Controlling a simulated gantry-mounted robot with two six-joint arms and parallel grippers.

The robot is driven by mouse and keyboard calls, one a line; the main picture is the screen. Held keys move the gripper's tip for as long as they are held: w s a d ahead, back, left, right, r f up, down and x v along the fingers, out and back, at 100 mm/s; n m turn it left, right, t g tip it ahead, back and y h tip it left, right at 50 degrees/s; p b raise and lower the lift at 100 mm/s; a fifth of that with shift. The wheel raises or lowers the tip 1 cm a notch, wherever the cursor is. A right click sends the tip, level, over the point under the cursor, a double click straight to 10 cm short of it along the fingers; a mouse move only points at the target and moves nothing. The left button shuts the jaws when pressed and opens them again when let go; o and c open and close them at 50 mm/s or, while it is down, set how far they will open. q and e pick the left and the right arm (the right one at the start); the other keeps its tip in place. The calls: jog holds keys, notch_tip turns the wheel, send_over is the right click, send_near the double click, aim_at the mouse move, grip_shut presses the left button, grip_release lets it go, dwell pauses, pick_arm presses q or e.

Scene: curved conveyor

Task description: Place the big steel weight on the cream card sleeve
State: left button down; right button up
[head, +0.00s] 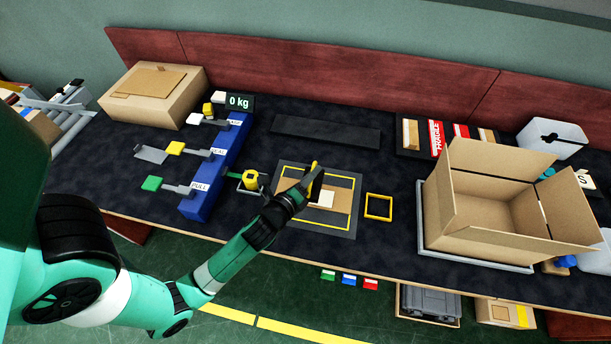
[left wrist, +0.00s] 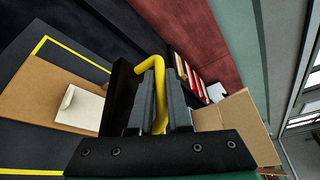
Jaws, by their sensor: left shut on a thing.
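My left gripper (head: 309,180) is shut on a bent yellow bar (left wrist: 152,90), which looks like a handle. Its yellow tip also shows in the head view (head: 314,164). The rest of the held thing is hidden by the fingers, so I cannot tell whether it is the big steel weight. The cream card sleeve (head: 326,199) lies flat on a brown cardboard piece (head: 342,201), just below and right of the gripper in the head view. In the left wrist view the sleeve (left wrist: 80,108) lies left of the fingers. My right gripper is not in view.
A dark mat (head: 345,227) with a yellow outline lies under the cardboard. A yellow square frame (head: 379,207) lies to its right. A blue lever stand (head: 215,170) and a small yellow object (head: 250,180) stand left. A large open box (head: 467,215) stands right.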

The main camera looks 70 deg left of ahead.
aim_at(314, 182)
pick_arm(q)
jog(key=f+b, duration=0.1)
jog(key=w+f+b, duration=0.1)
jog(key=f+b, duration=0.1)
jog(key=shift+f, duration=0.1)
jog(key=shift+f+b, duration=0.3)
jog(key=shift+f, duration=0.05)
jog(key=shift+s+r, duration=0.1)
jog(key=shift+s, duration=0.05)
jog(key=shift+f, duration=0.4)
